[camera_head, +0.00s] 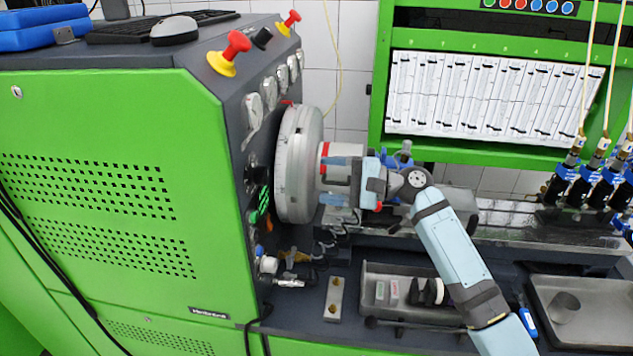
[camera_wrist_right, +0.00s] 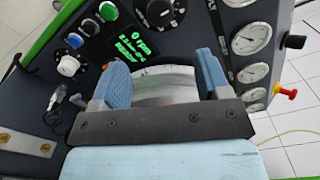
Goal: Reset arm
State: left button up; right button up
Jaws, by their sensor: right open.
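My right gripper (camera_head: 338,181) is at the silver flywheel disc (camera_head: 298,165) on the front of the green test bench (camera_head: 110,170). In the right wrist view its two blue fingers (camera_wrist_right: 163,85) stand apart, with the curved metal of the disc showing between and beyond them. Nothing is visibly gripped. I cannot tell whether the fingers touch the disc or the hub. The light blue right arm (camera_head: 455,250) reaches in from the lower right. My left gripper does not show in either view.
Red emergency knobs (camera_head: 230,52) and gauges (camera_wrist_right: 250,38) line the panel, beside a lit green display (camera_wrist_right: 128,45). Below the arm is a metal tray (camera_head: 375,310) with small parts. Another tray (camera_head: 590,310) holds a cup (camera_head: 564,307). Blue-black injectors (camera_head: 600,185) stand at the right.

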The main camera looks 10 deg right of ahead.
jog(key=s+d+f+n+t+h, duration=0.15)
jog(key=s+f+h, duration=0.35)
jog(key=f, duration=0.8)
jog(key=s+d+f+n+t+h, duration=0.1)
jog(key=s+f+t+h, duration=0.2)
jog(key=s+f, duration=0.7)
jog(key=s+d+f+n+h, duration=0.2)
jog(key=s+f, duration=0.4)
jog(key=s, duration=0.3)
jog(key=s+d+f+n+h, duration=0.2)
jog(key=s+f+n, duration=0.4)
jog(key=s, duration=0.3)
jog(key=shift+s+d+f+t+h+p, duration=0.25)
jog(key=shift+d+f+t+h+p, duration=0.25)
jog(key=shift+h, duration=0.4)
